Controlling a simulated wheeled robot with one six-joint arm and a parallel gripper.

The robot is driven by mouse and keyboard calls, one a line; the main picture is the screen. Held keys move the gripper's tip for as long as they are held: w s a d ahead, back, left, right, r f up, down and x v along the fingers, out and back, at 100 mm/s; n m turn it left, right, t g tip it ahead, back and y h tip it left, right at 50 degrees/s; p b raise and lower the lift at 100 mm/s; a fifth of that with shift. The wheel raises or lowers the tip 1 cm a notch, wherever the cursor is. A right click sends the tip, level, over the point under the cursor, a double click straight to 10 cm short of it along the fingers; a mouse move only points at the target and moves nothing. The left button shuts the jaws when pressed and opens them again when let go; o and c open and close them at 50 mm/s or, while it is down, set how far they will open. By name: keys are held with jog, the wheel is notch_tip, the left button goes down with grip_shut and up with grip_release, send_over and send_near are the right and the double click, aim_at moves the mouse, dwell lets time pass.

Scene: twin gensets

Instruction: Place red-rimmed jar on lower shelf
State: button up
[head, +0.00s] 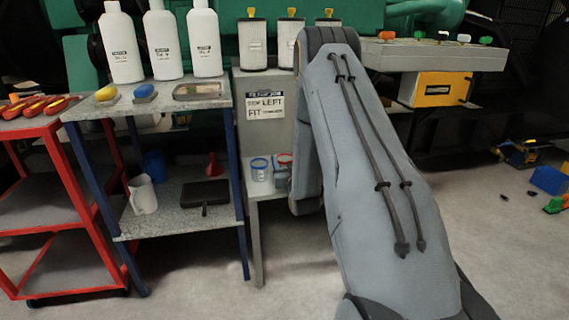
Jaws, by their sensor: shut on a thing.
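A clear jar with a red rim (285,160) shows in the head view, partly hidden by my arm at its right. A clear jar with a blue rim (260,170) stands just left of it on a low grey shelf (254,190). I cannot tell whether the red-rimmed jar rests on that shelf or is held above it. My arm reaches forward and down across the middle of the view. My gripper is hidden behind it. To the left, the lower shelf (175,222) of a blue-legged rack is also in view.
The rack's lower shelf holds a white mug (143,195), a blue cup (155,165), a red funnel (212,166) and a black pan (203,192). White bottles (162,45) stand on its top. A red cart (60,195) is at far left. Filters (253,45) stand above the jars.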

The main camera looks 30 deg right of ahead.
jog(key=shift+f, duration=0.15)
jog(key=o, duration=1.2)
